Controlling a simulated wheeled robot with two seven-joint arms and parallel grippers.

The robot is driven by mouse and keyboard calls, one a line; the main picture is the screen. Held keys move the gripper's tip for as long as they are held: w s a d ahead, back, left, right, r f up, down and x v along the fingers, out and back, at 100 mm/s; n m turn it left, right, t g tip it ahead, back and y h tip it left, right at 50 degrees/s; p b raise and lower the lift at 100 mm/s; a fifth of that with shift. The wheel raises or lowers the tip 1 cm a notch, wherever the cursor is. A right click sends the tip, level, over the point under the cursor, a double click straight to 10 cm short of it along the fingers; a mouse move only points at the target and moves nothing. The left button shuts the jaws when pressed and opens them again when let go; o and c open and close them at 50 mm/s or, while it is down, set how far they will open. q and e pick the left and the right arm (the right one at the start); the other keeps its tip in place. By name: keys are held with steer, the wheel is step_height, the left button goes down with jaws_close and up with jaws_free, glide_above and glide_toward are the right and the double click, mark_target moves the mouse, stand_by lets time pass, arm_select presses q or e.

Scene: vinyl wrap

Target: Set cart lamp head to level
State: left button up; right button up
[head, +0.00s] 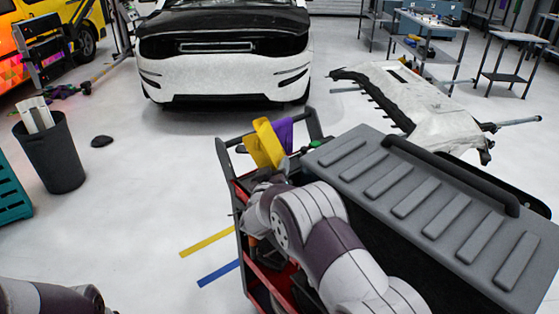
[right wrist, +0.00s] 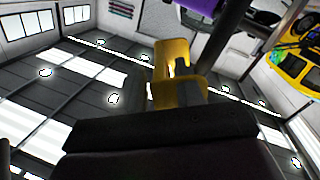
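The yellow cart lamp head (head: 265,144) is tilted at the far end of a tool cart (head: 241,190) in the head view. It also shows in the right wrist view (right wrist: 174,72), yellow with an open frame, close to the camera. My right gripper (head: 262,178) is right below the lamp head. My own wrist hides most of its fingers, so I cannot tell whether it touches the lamp or is open or shut. My left gripper is out of view; only part of my left arm shows at the bottom left.
A large grey ridged lid (head: 430,200) fills the right side. A white car (head: 224,60) stands behind, a bumper (head: 430,105) lies on a stand, and a black bin (head: 55,160) stands left. Floor left of the cart is mostly free.

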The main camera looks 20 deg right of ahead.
steer(key=shift+x, duration=1.15)
steer(key=shift+w+d, duration=0.15)
steer(key=shift+w, duration=0.15)
steer(key=shift+s, duration=0.1)
jaws_close()
steer(key=shift+r, duration=0.1)
steer(key=s+d+r+n+p, duration=0.1)
steer(key=d+r+n+p, duration=0.2)
steer(key=p, duration=0.4)
steer(key=r+n, duration=0.1)
steer(key=n, duration=0.1)
steer(key=shift+s+d+r+n, duration=0.15)
steer(key=shift+s+d+n, duration=0.25)
steer(key=shift+r, duration=0.1)
